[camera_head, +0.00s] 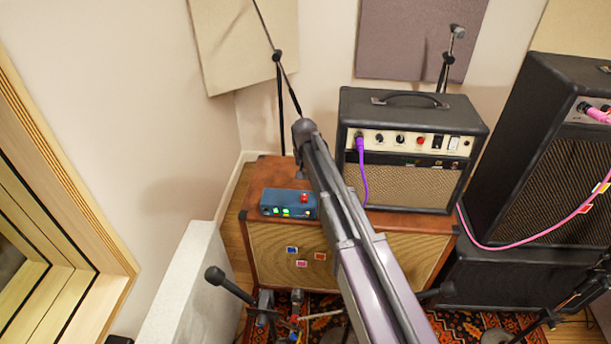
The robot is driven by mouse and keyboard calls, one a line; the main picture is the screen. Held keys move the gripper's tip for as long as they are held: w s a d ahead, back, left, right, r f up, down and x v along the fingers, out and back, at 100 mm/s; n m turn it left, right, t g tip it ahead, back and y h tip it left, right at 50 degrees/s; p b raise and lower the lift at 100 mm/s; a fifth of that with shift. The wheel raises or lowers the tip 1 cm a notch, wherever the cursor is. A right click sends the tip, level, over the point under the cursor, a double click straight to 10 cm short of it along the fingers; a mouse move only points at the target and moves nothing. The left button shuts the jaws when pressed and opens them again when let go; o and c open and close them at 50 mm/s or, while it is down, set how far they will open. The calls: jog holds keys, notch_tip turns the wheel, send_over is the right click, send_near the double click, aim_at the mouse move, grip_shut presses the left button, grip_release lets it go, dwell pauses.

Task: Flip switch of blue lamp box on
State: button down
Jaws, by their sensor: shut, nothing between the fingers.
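The blue lamp box (288,203) sits near the left end of the top of a brown cabinet. Green lights show on its front face and a small red part stands on its top. The box is too small in the picture to tell the switch's position. My arm rises from the bottom of the picture and passes just right of the box, covering part of the view beside it. My gripper's jaws cannot be made out in this view.
A black amplifier (411,146) with a purple cable stands on the brown cabinet (410,258). Larger black speakers (543,160) stand at right, with a pink cable. A microphone stand (279,100) rises behind the box. A pale partition (185,290) stands at lower left.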

notch_tip(320, 180, up, 6)
jog(key=p, duration=0.6)
jog(key=shift+w+r, duration=0.25)
jog(key=shift+w, duration=0.15)
jog(key=shift+s, duration=0.1)
